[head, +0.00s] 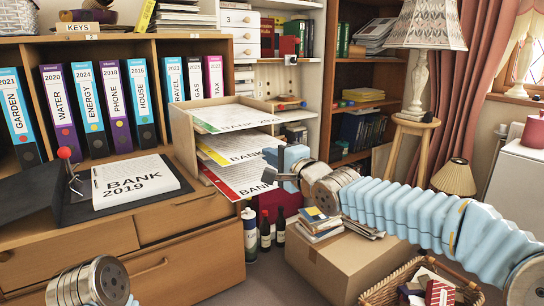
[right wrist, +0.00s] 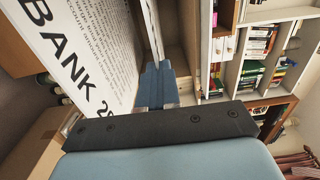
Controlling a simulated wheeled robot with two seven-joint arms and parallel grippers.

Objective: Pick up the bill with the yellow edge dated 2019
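Three BANK sheets lie in the open wooden tray rack (head: 186,140) in the head view. The top one has a green edge (head: 207,126), the middle one a yellow edge (head: 213,155), and the lower one a red edge (head: 218,183). Their years are cut off or hidden. My right gripper (head: 270,168) is at the right front of the rack, close to the sheets. In the right wrist view its fingers (right wrist: 155,84) are beside a large BANK sheet (right wrist: 85,50); their gap and any contact are unclear. My left gripper is out of view.
A cardboard box (head: 335,262), bottles (head: 265,232) and a wicker basket (head: 388,288) are on the floor below my right arm.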

